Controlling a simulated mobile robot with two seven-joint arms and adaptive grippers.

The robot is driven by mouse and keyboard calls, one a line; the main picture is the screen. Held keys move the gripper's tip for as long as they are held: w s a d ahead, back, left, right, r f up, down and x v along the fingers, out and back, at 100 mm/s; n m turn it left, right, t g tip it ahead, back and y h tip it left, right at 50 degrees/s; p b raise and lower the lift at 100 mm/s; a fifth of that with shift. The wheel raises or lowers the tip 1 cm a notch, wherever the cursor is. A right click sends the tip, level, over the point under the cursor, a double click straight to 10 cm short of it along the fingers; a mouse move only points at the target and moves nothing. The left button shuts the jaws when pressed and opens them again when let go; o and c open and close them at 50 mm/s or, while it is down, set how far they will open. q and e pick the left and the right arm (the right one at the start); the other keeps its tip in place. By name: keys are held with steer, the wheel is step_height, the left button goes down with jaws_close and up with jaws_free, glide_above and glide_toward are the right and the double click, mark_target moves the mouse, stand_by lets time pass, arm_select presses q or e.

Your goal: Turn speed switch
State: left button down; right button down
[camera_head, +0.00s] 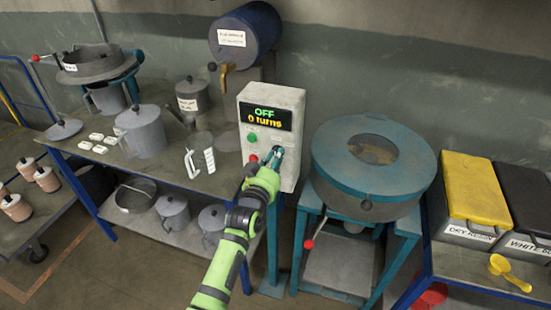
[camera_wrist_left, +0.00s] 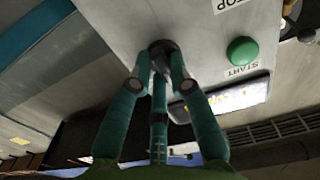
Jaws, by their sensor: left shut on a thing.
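The grey control box (camera_head: 285,100) stands on a teal post, its display (camera_head: 265,115) reading "OFF" and "0 turns". A green button (camera_head: 252,137) sits below the display, with a red button under it. My left gripper (camera_head: 274,155) is at the lower right of the panel. In the left wrist view its teal fingers (camera_wrist_left: 160,62) are shut on a dark round knob (camera_wrist_left: 162,46), the speed switch, on the box face. The fingers hide most of the knob. The green START button (camera_wrist_left: 242,51) shows beside it. My right gripper is not in view.
A teal round sieve machine (camera_head: 335,165) stands right of the box. A yellow-lidded bin (camera_head: 473,185) and yellow scoop (camera_head: 508,272) are at right.

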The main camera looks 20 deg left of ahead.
arm_select(q)
steer(key=c, duration=1.1)
jaws_free()
steer(key=shift+c, duration=0.2)
steer(key=s, duration=1.2)
steer(key=shift+a, duration=0.25)
